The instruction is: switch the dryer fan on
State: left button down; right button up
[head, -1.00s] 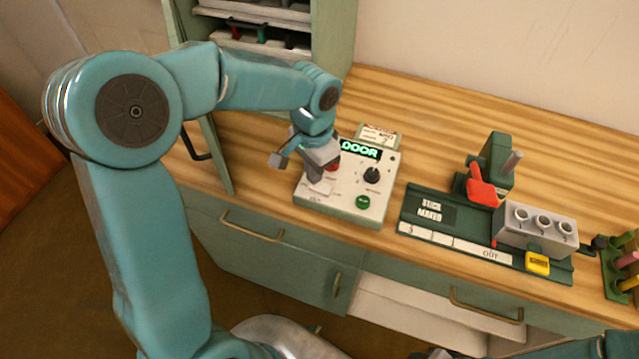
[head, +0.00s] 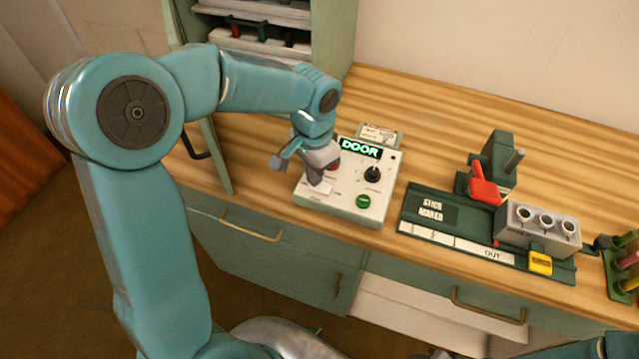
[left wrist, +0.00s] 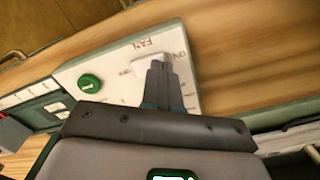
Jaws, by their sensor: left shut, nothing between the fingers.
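The dryer's control box (head: 345,207) is pale with a green edge and stands on the bench, its lit display (head: 360,149) reading DOOR. It carries a black knob (head: 372,174), a green button (head: 363,201) and a red control partly hidden by my gripper. In the left wrist view a white switch (left wrist: 146,57) sits by the words FAN and ON. My left gripper (head: 316,182) is shut and empty over this switch. In the wrist view its fingertips (left wrist: 157,66) overlap the switch; I cannot tell if they touch it. The switch's position is unclear.
A green cabinet (head: 345,40) with an open door stands behind my left arm. To the right are a dark green tray (head: 412,215), a press with a red lever (head: 483,190) and a grey block with holes (head: 520,236). The bench behind is clear.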

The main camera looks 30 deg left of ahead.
pick_arm(q)
jog(key=shift+f+b, duration=0.35)
jog(key=shift+f, duration=0.15)
jog(key=shift+r, duration=0.1)
jog(key=shift+r+p, duration=0.45)
jog(key=shift+p, duration=0.1)
notch_tip(320, 180, up, 2)
jog(key=shift+r+p, duration=0.25)
jog(key=shift+p, duration=0.7)
notch_tip(320, 180, up, 2)
jog(key=shift+r+p, duration=0.1)
jog(key=shift+p, duration=0.8)
jog(key=shift+r+p, duration=0.5)
jog(key=shift+r, duration=0.2)
jog(key=shift+f, duration=0.1)
